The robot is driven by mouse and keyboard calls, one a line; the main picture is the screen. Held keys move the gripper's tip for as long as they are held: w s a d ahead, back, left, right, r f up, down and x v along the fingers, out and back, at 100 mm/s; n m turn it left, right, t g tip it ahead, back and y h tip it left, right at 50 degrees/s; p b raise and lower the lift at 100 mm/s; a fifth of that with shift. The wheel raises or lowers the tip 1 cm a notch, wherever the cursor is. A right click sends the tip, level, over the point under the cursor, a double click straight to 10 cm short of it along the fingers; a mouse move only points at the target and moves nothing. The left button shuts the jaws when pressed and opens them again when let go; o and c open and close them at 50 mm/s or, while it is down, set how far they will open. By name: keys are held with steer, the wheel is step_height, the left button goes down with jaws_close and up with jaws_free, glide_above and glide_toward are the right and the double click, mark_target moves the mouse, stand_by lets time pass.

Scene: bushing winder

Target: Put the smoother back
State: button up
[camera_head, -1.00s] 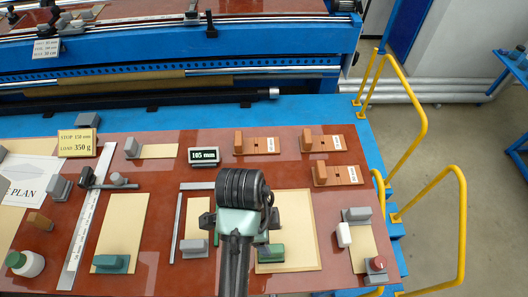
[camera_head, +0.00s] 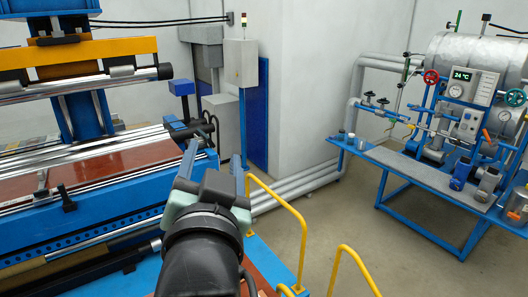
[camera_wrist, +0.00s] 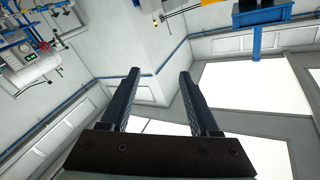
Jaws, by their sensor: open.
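My gripper (camera_head: 213,158) is raised in front of the head camera, pointing away toward the far wall. It also shows in the wrist view (camera_wrist: 159,72), with its two dark fingers apart and nothing between them. I cannot make out a smoother in either current view. The worktop with the small tools is almost wholly out of the head view; only a reddish strip (camera_head: 266,282) shows at the bottom, partly behind my arm.
The blue winding machine (camera_head: 110,215) fills the left. Yellow handrails (camera_head: 303,232) stand right of my gripper. At the right is a blue-framed bench (camera_head: 400,170) with a silver tank (camera_head: 465,55), gauges and valves. Grey floor (camera_head: 340,220) lies open between.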

steer(key=s+d+r+n+t, duration=0.1)
steer(key=s+d+r+t, duration=0.1)
steer(key=r, duration=0.5)
steer(key=s+d+r+n+t+h, duration=0.1)
steer(key=s+d+r+t, duration=0.1)
steer(key=s+r+t, duration=0.2)
steer(key=s+d+r+n+t+h, duration=0.1)
steer(key=s+d+r+t, duration=0.1)
steer(key=s+r, duration=0.4)
step_height(320, 180, up, 4)
steer(key=shift+s+d+r+n+t, duration=0.1)
steer(key=shift+s+d+n+t, duration=0.15)
steer(key=shift+d+n+t, duration=0.25)
steer(key=shift+a, duration=0.1)
